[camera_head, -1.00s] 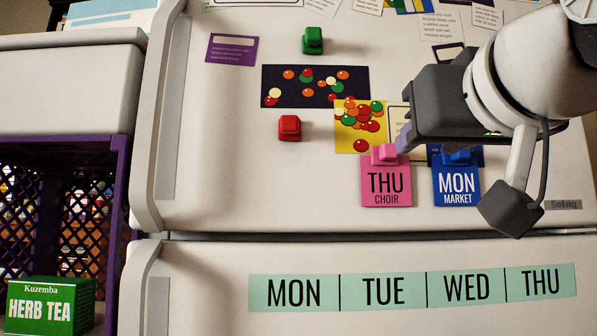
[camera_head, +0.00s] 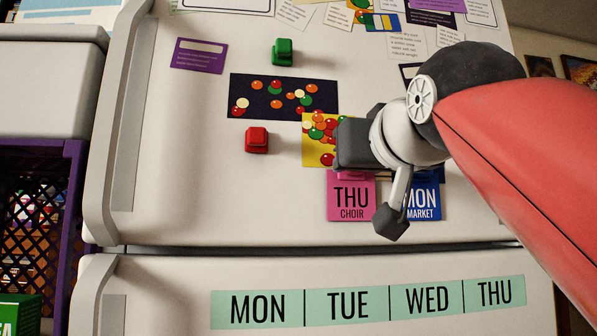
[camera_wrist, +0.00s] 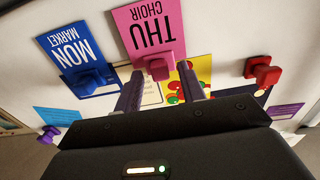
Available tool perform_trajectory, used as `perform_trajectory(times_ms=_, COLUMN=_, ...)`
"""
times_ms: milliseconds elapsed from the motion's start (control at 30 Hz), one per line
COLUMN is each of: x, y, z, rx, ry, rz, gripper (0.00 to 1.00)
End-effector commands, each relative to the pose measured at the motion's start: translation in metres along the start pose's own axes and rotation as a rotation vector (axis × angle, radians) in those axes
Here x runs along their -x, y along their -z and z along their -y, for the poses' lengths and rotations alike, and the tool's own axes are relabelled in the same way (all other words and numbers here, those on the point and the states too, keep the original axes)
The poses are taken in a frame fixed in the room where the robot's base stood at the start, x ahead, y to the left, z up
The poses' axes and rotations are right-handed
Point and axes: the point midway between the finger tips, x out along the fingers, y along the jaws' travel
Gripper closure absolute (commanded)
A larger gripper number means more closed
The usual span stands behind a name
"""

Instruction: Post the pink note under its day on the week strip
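The pink note (camera_head: 351,208) reads THU CHOIR and hangs on the upper fridge door under a pink magnet (camera_wrist: 158,68). The note also shows in the wrist view (camera_wrist: 150,30). My gripper (camera_wrist: 161,67) is open, with its two fingers on either side of the pink magnet and small gaps between. In the head view the gripper body (camera_head: 355,143) covers the fingers and much of the magnet. The teal week strip (camera_head: 379,303) is on the lower door and reads MON, TUE, WED, THU from left to right.
A blue MON MARKET note (camera_head: 424,205) with a blue magnet (camera_wrist: 90,80) hangs right of the pink note, partly covered by my wrist. A red magnet (camera_head: 257,140) and green magnet (camera_head: 282,51) are at left. The door below the strip is bare.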

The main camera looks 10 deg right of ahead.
Motion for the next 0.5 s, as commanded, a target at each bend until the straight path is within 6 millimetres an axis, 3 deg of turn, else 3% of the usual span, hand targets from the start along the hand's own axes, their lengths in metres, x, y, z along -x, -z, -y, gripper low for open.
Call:
perform_trajectory(times_ms=400, x=-0.0058, y=-0.0002, z=-0.0002, rx=0.000, ry=0.000, rz=0.000, gripper=0.60)
perform_trajectory(times_ms=500, x=-0.0057, y=-0.0002, z=-0.0002, rx=0.000, ry=0.000, rz=0.000, gripper=0.67)
